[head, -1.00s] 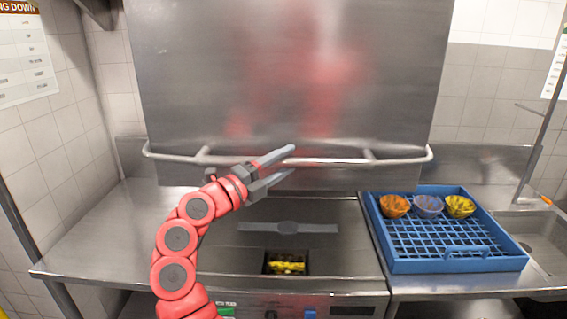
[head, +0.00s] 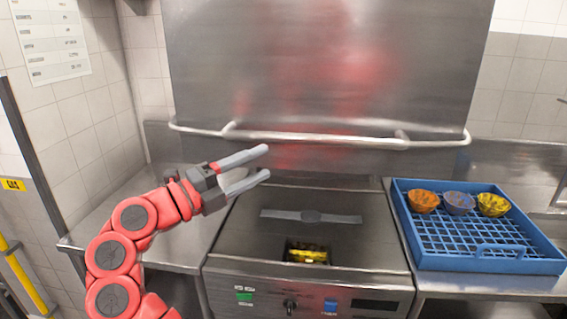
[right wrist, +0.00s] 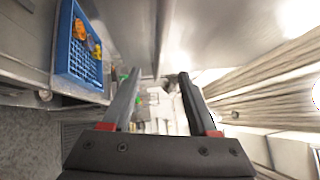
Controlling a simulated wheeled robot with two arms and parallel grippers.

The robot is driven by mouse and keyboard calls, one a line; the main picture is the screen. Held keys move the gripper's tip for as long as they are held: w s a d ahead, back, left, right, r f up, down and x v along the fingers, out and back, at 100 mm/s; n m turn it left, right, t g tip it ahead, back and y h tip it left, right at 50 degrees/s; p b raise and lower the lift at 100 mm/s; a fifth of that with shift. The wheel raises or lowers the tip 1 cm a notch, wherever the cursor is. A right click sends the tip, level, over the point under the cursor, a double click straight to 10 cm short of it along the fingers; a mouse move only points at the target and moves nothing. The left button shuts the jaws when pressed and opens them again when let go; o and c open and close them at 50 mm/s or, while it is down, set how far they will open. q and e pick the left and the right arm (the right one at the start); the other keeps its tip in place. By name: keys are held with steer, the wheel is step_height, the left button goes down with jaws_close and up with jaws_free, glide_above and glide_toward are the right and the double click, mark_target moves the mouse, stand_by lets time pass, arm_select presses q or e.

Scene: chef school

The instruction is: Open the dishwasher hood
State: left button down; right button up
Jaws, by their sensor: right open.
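The dishwasher hood (head: 320,65) is a big brushed-steel box, raised above the dishwasher base (head: 230,265), with a wide open gap between them. A long steel bar handle (head: 320,138) runs across its lower front. My right gripper (head: 267,162) is open and empty, just below the left half of the bar, its fingers pointing right. The bar is not between the fingers. The right wrist view also shows my right gripper (right wrist: 158,85) with its fingers wide apart and nothing between them. My left gripper is not in view.
A blue dish rack (head: 480,262) with an orange bowl (head: 423,202), a bluish bowl (head: 459,203) and a yellow bowl (head: 493,204) stands on the right counter. The left steel counter (head: 110,225) is clear. A tiled wall (head: 75,150) stands at the left.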

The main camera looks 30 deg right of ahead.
steer(key=shift+v, duration=1.7)
steer(key=shift+d, duration=0.1)
